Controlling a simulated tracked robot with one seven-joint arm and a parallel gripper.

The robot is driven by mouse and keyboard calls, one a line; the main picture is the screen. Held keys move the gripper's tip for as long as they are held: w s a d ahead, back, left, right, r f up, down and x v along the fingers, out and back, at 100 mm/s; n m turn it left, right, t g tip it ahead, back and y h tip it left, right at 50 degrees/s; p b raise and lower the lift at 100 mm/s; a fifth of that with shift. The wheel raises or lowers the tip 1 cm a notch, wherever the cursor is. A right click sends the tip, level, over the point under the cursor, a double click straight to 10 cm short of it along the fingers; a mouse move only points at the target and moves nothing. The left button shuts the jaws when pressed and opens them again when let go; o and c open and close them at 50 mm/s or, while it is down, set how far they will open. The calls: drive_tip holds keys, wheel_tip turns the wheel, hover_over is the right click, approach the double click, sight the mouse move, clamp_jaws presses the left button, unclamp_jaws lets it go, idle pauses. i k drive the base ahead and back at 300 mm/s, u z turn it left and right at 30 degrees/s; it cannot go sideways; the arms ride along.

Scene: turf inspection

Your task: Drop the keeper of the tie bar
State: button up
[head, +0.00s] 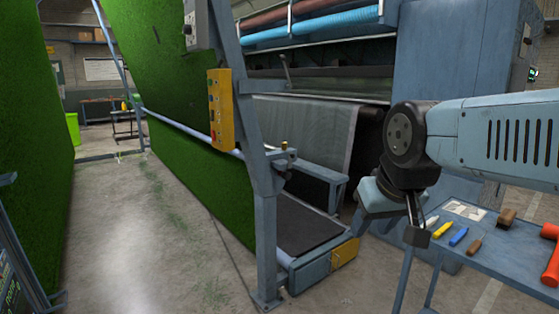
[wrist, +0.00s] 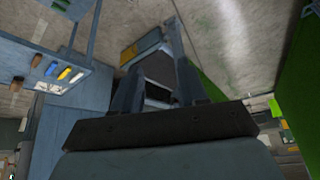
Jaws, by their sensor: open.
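A blue-grey horizontal bar (head: 312,170), which looks like the tie bar, runs back from the upright post beside the turf. A small bracket with a brass-coloured knob (head: 284,147) sits at its near end on the post; it may be the keeper, but its position is too small to tell. My gripper (wrist: 158,78) is open, with two separated fingers and nothing seen between them in the wrist view. In the head view my arm hangs at the right, apart from the bar and over the side of the tool table. The fingers are hard to make out there.
A tool table (head: 515,262) with a yellow marker (head: 441,229), a blue tool (head: 458,237) and a red cylinder (head: 549,250) stands at right. A yellow control box (head: 220,108) hangs on the post. Green turf (head: 200,180) slopes down left. The concrete aisle (head: 140,240) is clear.

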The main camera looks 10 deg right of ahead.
sight(290, 155)
drive_tip(key=z, duration=0.05)
drive_tip(key=i, duration=2.4)
drive_tip(key=u, duration=0.35)
